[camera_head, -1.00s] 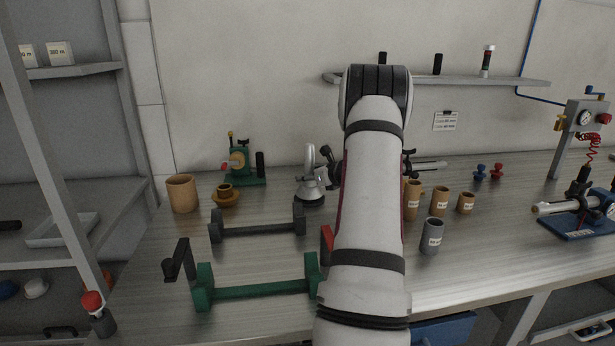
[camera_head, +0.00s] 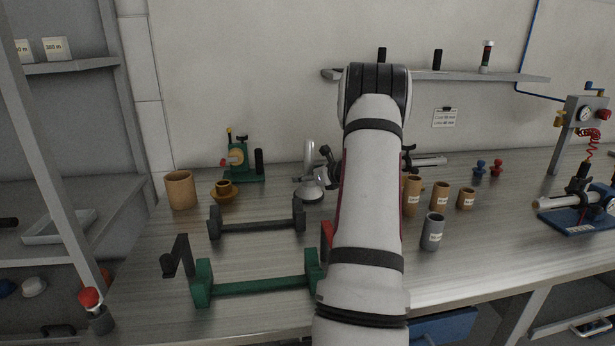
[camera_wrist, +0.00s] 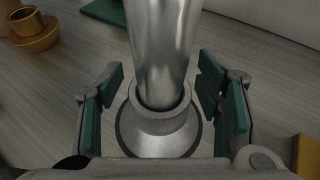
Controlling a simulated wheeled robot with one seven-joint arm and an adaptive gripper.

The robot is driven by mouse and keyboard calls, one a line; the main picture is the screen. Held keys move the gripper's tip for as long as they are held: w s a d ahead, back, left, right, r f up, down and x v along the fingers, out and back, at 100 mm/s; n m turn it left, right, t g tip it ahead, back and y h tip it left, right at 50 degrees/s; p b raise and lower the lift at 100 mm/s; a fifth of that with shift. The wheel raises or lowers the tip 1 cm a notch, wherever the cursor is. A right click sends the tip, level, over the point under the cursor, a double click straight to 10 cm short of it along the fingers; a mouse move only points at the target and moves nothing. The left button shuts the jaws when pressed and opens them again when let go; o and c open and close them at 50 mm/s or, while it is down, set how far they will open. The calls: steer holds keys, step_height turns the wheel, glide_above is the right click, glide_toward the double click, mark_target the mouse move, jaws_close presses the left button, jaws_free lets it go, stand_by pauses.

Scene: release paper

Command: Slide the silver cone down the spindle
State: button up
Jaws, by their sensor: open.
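The silver cone (camera_head: 312,193) stands on the bench at the back, left of my arm, with its wide end down. The upright silver spindle (camera_head: 309,153) rises above it. In the wrist view the thick spindle (camera_wrist: 163,42) runs down into the collar of the cone (camera_wrist: 160,143), whose wide rim shows below. My gripper (camera_wrist: 160,88) is open, with green pads on both sides of the spindle and cone. Gaps show between the pads and the metal. In the head view my gripper is mostly hidden behind my arm.
A brown cup (camera_head: 180,190), a brass flanged piece (camera_head: 225,191) and a green device (camera_head: 241,164) stand left of the cone. Dark (camera_head: 258,225) and green (camera_head: 258,287) cradles lie in front. Several labelled cylinders (camera_head: 440,196) stand right of my arm.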

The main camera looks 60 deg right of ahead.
steer(key=v, duration=1.2)
stand_by(0.3)
